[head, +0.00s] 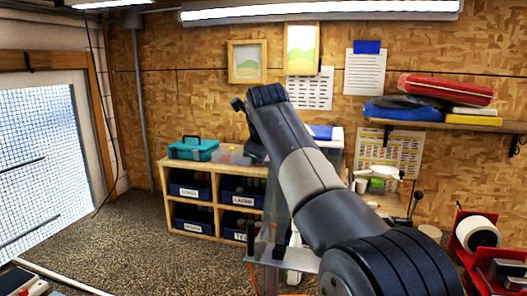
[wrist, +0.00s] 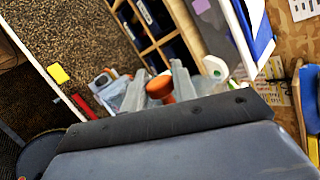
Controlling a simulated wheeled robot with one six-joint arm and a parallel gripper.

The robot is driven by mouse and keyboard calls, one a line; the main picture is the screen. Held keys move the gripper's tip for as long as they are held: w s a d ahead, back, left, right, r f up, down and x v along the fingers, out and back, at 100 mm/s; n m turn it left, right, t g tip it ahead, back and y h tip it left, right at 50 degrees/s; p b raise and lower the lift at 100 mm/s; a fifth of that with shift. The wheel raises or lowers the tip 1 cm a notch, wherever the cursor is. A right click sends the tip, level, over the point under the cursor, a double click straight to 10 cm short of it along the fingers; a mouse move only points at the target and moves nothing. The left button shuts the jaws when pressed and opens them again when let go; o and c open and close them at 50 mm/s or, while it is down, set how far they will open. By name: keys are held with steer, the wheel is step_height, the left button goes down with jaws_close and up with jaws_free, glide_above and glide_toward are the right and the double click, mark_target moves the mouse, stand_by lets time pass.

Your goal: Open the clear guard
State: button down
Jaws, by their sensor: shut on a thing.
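In the wrist view, my gripper (wrist: 159,80) has its two grey fingers on either side of an orange knob (wrist: 160,88). The gripper is shut on the knob. What the knob is fixed to is hidden behind the dark wrist body that fills the bottom of the view. In the head view, my arm covers the gripper and the knob. How far the guard stands open cannot be told.
A wooden cubby shelf (head: 212,167) with labelled bins stands behind, with a teal toolbox (head: 193,149) on it. A wall shelf (head: 445,125) with cases is at the right. A red rack with a white roll (head: 480,233) stands at the right edge. Open floor (head: 150,235) lies left.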

steer(key=shift+f, duration=0.35)
steer(key=c, duration=1.2)
jaws_free()
steer(key=shift+a+r, duration=0.1)
steer(key=shift+r, duration=0.1)
steer(key=b+v, duration=0.1)
steer(key=v, duration=0.9)
steer(key=shift+s+r, duration=0.25)
steer(key=shift+s, duration=0.05)
